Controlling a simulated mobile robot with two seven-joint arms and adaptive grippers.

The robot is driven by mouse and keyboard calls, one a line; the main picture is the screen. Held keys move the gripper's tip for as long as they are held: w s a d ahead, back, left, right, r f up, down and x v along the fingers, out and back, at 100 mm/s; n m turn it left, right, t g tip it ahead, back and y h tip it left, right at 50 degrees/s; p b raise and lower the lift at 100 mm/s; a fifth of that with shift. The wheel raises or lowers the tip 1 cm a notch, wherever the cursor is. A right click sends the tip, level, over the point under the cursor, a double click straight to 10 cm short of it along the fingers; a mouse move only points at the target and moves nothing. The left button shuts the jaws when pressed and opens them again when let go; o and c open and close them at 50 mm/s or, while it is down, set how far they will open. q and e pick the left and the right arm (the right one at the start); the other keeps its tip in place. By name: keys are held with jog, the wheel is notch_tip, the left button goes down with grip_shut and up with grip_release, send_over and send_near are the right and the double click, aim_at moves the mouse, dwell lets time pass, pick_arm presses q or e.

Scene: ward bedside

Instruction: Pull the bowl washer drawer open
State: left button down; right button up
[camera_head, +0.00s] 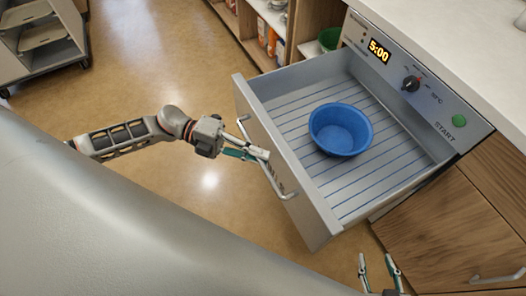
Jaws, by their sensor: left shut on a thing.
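The bowl washer drawer (253,94) is pulled well out from the counter, with its slatted floor showing. A blue bowl (341,130) sits upright inside it. A bar handle (275,180) runs along the drawer's outer front. My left gripper (257,154) is at the handle's upper part, shut on it; the exact finger contact is small in the picture. My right gripper (379,262) is at the bottom right, below the drawer, with its two fingers apart and nothing between them.
The control panel (420,85) behind the drawer has a 5:00 display, a dial and a green start button. A wooden cabinet (440,225) stands at the right. Open shelves (262,38) are beyond the drawer. A grey cart (42,42) stands far left. Floor between is clear.

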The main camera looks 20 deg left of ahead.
pick_arm(q)
jog(key=c, duration=2.1)
grip_release()
jog(key=a, duration=0.4)
jog(key=s+a+r, duration=0.1)
jog(key=a, duration=0.6)
jog(key=shift+s+a+r, duration=0.15)
jog(key=shift+a+r, duration=0.15)
jog(key=shift+a, duration=0.1)
